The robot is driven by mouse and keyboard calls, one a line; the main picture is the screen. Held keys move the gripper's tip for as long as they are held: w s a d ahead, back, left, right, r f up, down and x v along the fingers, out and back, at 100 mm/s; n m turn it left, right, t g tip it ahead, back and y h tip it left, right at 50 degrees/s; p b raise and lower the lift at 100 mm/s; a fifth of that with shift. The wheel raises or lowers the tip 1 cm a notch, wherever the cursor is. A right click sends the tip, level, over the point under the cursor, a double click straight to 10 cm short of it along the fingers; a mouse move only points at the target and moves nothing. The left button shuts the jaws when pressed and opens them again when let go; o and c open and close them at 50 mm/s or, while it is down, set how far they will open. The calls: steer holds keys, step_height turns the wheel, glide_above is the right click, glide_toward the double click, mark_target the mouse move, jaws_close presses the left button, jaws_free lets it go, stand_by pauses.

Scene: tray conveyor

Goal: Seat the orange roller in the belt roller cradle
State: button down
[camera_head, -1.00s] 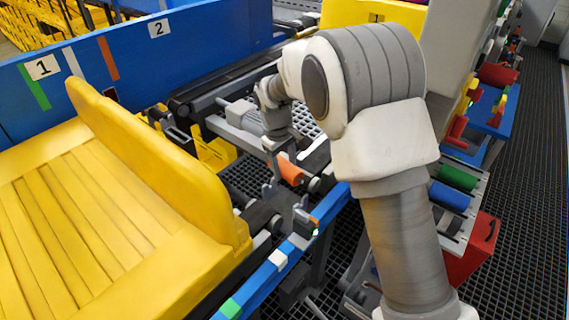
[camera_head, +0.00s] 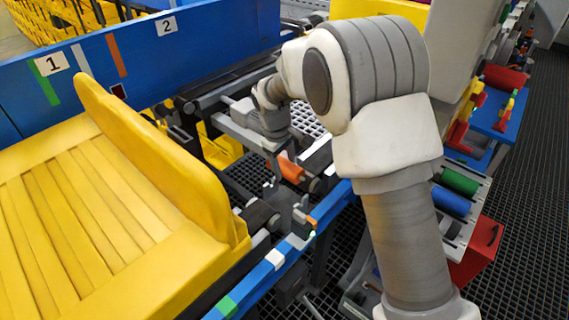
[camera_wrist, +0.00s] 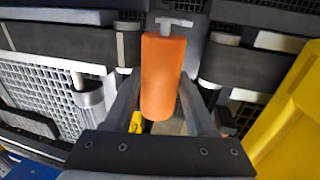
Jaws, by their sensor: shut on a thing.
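The orange roller (camera_head: 291,170) shows beyond my forearm in the head view, over the gap in the conveyor line. In the wrist view the orange roller (camera_wrist: 163,80) lies lengthwise between the two grey fingers of my gripper (camera_wrist: 161,92), which is shut on it. A grey T-shaped piece (camera_wrist: 174,22) shows at the roller's far end; I cannot tell whether they touch. A grey upright bracket (camera_head: 300,217) with a small green light stands at the rail, near the roller. I cannot tell which parts form the cradle, or whether the roller rests in it.
A big yellow tray (camera_head: 70,215) fills the left. A blue wall (camera_head: 110,65) with numbered labels runs behind it. A blue rail (camera_head: 262,278) runs along the front. Green (camera_head: 459,181) and blue (camera_head: 451,200) rollers lie in a rack at right, above a red box (camera_head: 478,250).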

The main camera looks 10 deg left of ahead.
steer(key=shift+f+b, duration=1.45)
steer(key=shift+f, duration=1.3)
steer(key=shift+f+b, duration=1.15)
steer(key=shift+f, duration=1.4)
steer(key=shift+c, duration=0.7)
jaws_free()
step_height(320, 180, up, 17)
steer(key=s+a+p, duration=0.1)
steer(key=s+p, duration=0.1)
steer(key=p, duration=0.2)
steer(key=shift+s+a, duration=0.35)
steer(key=shift+s, duration=0.05)
steer(key=shift+r, duration=0.1)
